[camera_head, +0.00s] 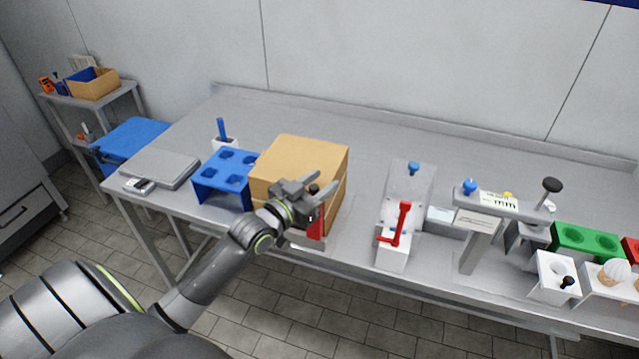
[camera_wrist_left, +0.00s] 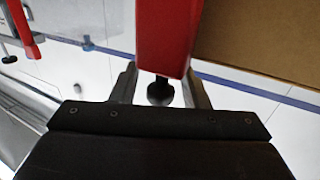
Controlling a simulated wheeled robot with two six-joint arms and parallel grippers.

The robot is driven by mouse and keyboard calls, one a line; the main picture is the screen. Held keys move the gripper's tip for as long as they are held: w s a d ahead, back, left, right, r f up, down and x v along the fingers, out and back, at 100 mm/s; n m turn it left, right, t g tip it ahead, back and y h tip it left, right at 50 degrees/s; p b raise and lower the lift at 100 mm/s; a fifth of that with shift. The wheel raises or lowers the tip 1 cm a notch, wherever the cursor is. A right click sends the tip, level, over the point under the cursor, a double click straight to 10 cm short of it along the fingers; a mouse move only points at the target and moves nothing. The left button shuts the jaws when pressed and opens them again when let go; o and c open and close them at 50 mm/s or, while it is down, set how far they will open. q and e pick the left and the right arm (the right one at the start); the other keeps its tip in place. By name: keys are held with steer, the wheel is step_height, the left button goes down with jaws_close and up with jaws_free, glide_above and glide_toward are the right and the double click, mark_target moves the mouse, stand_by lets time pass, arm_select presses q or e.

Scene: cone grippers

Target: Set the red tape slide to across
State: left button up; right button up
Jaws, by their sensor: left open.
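The red tape slide (camera_head: 318,229) stands upright at the front right of the cardboard box (camera_head: 298,158), partly hidden by my left gripper (camera_head: 320,191). In the left wrist view the red slide (camera_wrist_left: 165,35) fills the top middle, and its black knob (camera_wrist_left: 160,93) shows between the open fingers of my left gripper (camera_wrist_left: 161,86). Clear gaps show between the knob and both fingers. The knob (camera_head: 313,189) also shows near the fingers in the head view. The box (camera_wrist_left: 262,35) lies to the right in the wrist view. My right gripper is out of view.
A blue holed rack (camera_head: 228,177) stands left of the box. To the right is a white fixture (camera_head: 410,185) with a red lever (camera_head: 401,222), then a grey stand (camera_head: 478,245) and a green holder (camera_head: 588,240). Bare table lies behind the box.

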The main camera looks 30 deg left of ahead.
arm_select(q)
jaws_close()
